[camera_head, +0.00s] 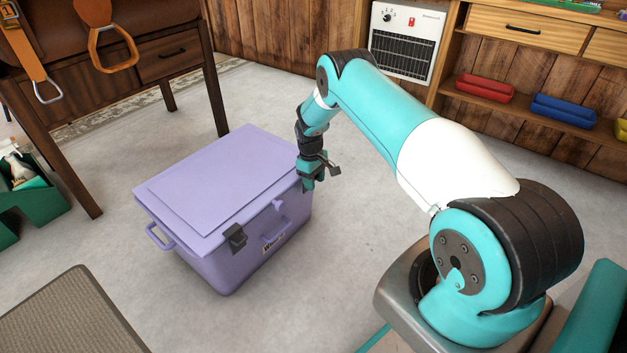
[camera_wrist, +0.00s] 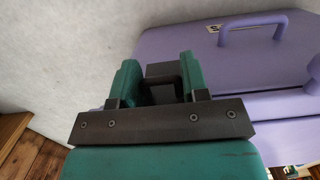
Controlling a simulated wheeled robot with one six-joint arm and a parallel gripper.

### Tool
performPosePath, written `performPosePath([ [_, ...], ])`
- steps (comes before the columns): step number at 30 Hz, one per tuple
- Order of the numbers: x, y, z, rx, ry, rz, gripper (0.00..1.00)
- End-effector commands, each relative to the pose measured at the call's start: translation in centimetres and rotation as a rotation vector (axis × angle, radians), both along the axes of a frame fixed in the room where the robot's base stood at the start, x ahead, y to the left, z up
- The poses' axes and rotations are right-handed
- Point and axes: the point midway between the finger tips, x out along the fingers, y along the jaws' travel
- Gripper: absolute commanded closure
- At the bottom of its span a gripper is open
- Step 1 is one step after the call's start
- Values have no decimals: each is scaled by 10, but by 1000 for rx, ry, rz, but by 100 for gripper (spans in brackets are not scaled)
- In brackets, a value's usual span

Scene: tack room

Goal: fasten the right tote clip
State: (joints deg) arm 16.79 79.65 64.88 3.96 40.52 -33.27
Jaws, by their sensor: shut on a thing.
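A lavender tote (camera_head: 215,268) stands on the floor with its lid (camera_head: 215,180) down on top. A dark left clip (camera_head: 235,237) sits at the lid's front edge. My gripper (camera_head: 308,184) is at the tote's right front corner, pointing down, and hides the right clip in the head view. In the wrist view, my gripper's green fingers (camera_wrist: 156,76) are shut on the dark right clip (camera_wrist: 160,70), which shows between them. Whether the right clip is latched cannot be told.
The tote has a front handle (camera_head: 273,236) and a left side handle (camera_head: 160,238). A wooden desk (camera_head: 105,85) stands behind left, a green bin (camera_head: 40,205) at far left, and a woven mat (camera_head: 70,318) at front left. Floor right of the tote is clear.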

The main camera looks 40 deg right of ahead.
Motion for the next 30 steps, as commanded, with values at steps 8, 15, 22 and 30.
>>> performPosePath([
  [8, 0, 0, -1, -3, -2, -3, 37],
  [15, 1, 0, 5, -2, -2, -1, 37],
  [22, 6, 1, 48, -2, -5, -1, 37],
  [30, 12, 2, 118, -3, -5, -2, 37],
])
